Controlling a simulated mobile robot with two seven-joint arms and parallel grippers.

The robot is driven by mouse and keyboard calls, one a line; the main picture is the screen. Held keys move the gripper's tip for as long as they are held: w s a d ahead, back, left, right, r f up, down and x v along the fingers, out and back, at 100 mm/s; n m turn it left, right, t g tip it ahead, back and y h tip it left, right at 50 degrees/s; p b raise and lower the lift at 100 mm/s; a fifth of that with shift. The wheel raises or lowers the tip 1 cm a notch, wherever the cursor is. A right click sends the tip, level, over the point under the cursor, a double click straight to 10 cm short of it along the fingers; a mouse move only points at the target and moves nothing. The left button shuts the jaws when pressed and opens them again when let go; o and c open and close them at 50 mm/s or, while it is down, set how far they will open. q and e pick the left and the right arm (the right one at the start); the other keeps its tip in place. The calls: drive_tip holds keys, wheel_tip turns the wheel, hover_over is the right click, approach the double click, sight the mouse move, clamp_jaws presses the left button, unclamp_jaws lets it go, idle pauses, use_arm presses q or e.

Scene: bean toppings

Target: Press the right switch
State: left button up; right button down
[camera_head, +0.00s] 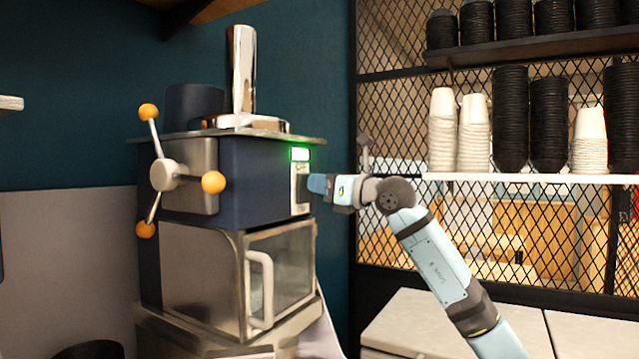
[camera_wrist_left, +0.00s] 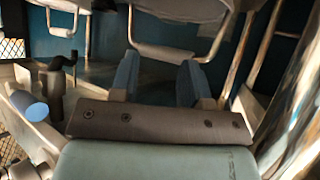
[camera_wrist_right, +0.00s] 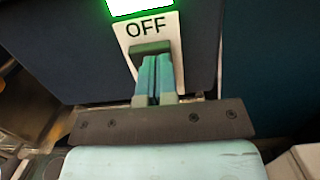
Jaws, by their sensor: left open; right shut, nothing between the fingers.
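The machine (camera_head: 255,185) is a dark blue and steel unit with a three-armed, orange-knobbed handle on its left. Its right switch panel (camera_head: 300,185) is a pale plate below a lit green light (camera_head: 300,154). In the right wrist view the panel (camera_wrist_right: 148,32) reads "OFF", with the light (camera_wrist_right: 140,5) glowing above it. My right gripper (camera_head: 312,184) is shut and empty, its fingertips (camera_wrist_right: 154,62) at the dark switch area just below the word. They cover much of the switch, and I cannot tell whether they touch. My left gripper (camera_wrist_left: 157,75) is open and empty in its wrist view.
A glass-doored compartment (camera_head: 280,275) with a white handle (camera_head: 260,290) is below the panel. A pale counter (camera_head: 410,318) lies below.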

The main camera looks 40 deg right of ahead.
use_arm(q)
drive_tip(key=f+b, duration=0.1)
drive_tip(key=b, duration=0.1)
drive_tip(key=f+b, duration=0.1)
drive_tip(key=b, duration=0.1)
drive_tip(key=shift+w+d+f, duration=0.15)
drive_tip(key=shift+w+d, duration=0.05)
drive_tip(key=shift+w, duration=0.05)
use_arm(e)
drive_tip(key=s+d+g, duration=0.1)
drive_tip(key=s+d, duration=0.2)
drive_tip(key=s, duration=1)
drive_tip(key=shift+d+r, duration=0.35)
drive_tip(key=shift+a, duration=0.1)
